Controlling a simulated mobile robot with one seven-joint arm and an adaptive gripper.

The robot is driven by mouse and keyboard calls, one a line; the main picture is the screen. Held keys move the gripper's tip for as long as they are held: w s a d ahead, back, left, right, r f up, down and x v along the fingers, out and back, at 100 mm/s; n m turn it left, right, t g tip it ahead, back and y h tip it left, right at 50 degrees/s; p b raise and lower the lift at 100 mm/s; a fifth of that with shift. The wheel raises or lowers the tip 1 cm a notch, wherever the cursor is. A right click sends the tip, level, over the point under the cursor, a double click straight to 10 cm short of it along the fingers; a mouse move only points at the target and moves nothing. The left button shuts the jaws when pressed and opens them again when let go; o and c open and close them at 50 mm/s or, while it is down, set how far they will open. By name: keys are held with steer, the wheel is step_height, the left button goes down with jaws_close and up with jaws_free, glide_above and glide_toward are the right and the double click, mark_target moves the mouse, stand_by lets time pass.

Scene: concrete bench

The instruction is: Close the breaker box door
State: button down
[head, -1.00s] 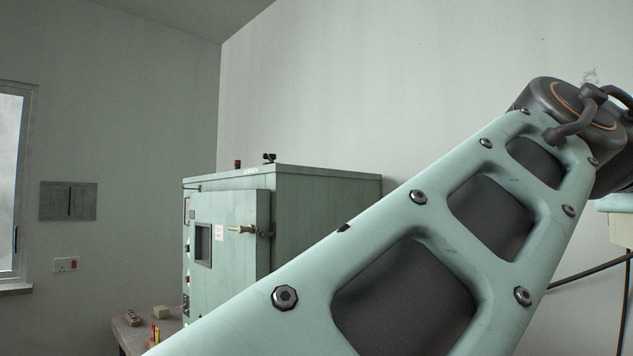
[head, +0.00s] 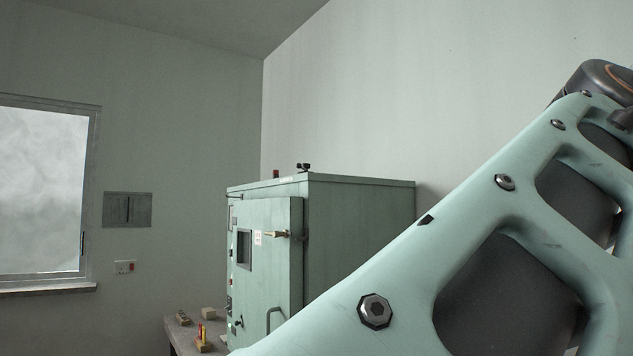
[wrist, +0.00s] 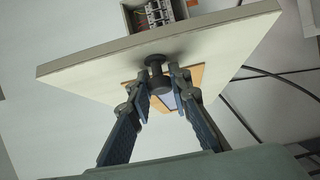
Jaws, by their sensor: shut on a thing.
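The breaker box door (wrist: 95,72) is a pale flat panel with a grey edge, filling the upper middle of the wrist view. It stands open, swung away from the breaker box (wrist: 155,15), whose breakers show behind it at the top. A dark round knob (wrist: 159,83) sticks out from the door's face. My gripper (wrist: 165,77) is shut on this knob, one blue-grey finger on each side. An orange-brown bordered label lies behind the fingers, partly hidden. The door and box are not visible in the head view now, where my arm covers the lower right.
A green cabinet (head: 360,230) with a latched door stands on the left of my arm in the head view. A bench (head: 183,343) with small items is beside it. A window (head: 45,190) and grey wall panel (head: 127,209) are at left. Dark cables (wrist: 262,77) run right of the door.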

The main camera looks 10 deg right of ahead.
stand_by(0.3)
steer(key=c, duration=1.8)
jaws_free()
steer(key=shift+a, duration=0.1)
